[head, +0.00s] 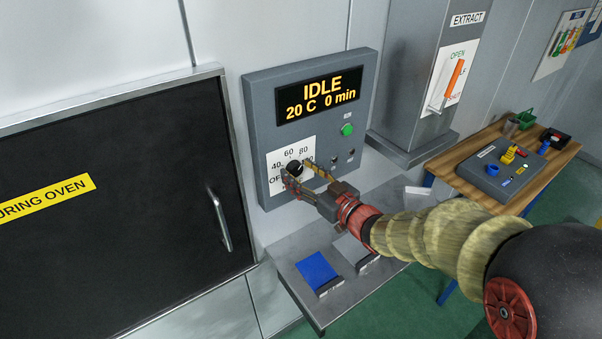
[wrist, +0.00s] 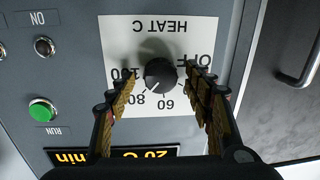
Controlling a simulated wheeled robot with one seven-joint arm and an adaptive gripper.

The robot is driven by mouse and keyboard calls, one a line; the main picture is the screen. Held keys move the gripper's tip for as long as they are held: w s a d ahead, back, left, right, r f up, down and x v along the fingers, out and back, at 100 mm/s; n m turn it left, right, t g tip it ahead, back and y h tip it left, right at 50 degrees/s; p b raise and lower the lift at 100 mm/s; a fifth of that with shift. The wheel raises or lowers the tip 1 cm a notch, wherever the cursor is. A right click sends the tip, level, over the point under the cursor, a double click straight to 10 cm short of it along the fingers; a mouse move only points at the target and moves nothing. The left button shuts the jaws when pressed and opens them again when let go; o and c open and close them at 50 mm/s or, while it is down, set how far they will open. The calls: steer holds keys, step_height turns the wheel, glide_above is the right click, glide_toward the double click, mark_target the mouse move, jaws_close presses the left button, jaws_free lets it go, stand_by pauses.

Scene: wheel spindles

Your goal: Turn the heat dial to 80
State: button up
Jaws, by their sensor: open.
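The heat dial (head: 294,167) is a black round knob on a white scale plate (wrist: 118,28) marked OFF to 100. In the wrist view the panel is upside down, and the dial (wrist: 161,73) shows a white mark pointing down-left, toward the 80. My gripper (wrist: 163,76) is open, with one finger on each side of the dial. A gap shows between the left finger and the dial; contact on the right cannot be told. The right finger hides part of the scale. In the head view my gripper (head: 299,175) partly covers the dial.
The display (head: 319,96) reads IDLE, 20 C, 0 min. A green RUN button (head: 347,129) sits right of the dial. The curing oven door (head: 110,215) is at left. A metal shelf (head: 300,254) with a blue pad (head: 316,271) lies below.

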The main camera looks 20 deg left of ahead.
steer(key=v, duration=1.2)
steer(key=shift+f, duration=0.1)
